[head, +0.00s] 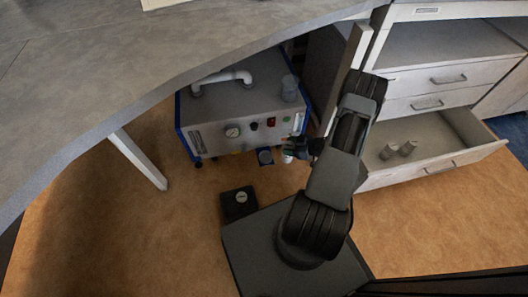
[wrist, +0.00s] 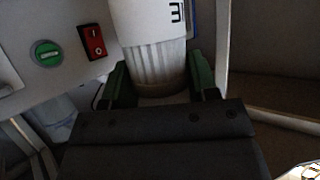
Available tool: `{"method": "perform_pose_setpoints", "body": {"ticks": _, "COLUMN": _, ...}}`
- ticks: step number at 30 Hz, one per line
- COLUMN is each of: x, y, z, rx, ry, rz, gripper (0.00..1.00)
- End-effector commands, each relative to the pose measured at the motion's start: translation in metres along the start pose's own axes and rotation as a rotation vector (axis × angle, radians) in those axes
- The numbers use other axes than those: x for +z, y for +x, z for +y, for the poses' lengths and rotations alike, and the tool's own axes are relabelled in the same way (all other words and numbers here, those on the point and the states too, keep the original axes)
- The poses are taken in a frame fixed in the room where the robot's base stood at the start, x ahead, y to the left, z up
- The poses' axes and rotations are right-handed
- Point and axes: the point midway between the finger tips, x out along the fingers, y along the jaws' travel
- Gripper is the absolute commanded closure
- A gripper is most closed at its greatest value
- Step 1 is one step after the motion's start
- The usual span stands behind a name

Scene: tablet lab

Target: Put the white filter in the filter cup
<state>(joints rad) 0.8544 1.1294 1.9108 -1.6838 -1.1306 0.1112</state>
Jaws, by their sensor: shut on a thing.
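The white filter (wrist: 155,45) is a pale, ribbed cylinder with dark lettering near the top of the wrist view. My gripper (wrist: 160,85) is shut on its lower part, with a green finger on each side. In the head view my gripper (head: 297,147) is in front of the machine's lower right front, and a small pale part of the filter (head: 287,157) shows there. A round blue-and-dark fitting (head: 265,156) sits just left of it. A grey translucent cup (head: 289,88) stands on the machine's top right. I cannot tell which of these is the filter cup.
The machine (head: 215,135) has a gauge, a red switch and a green button, and stands partly under the curved desk (head: 110,80). A white desk leg (head: 138,158) stands at left.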

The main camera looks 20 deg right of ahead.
Motion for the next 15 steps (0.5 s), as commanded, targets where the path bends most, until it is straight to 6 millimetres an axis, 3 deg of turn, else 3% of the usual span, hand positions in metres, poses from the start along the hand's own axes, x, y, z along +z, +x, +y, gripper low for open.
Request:
{"method": "perform_pose_setpoints", "body": {"ticks": 11, "x": 0.008, "y": 0.090, "z": 0.026, "rx": -0.002, "ry": -0.002, "rz": 0.000, "gripper": 0.85}}
{"method": "perform_pose_setpoints", "body": {"ticks": 15, "x": 0.023, "y": 0.116, "z": 0.032, "rx": 0.001, "ry": 0.001, "rz": -0.001, "gripper": 0.85}}
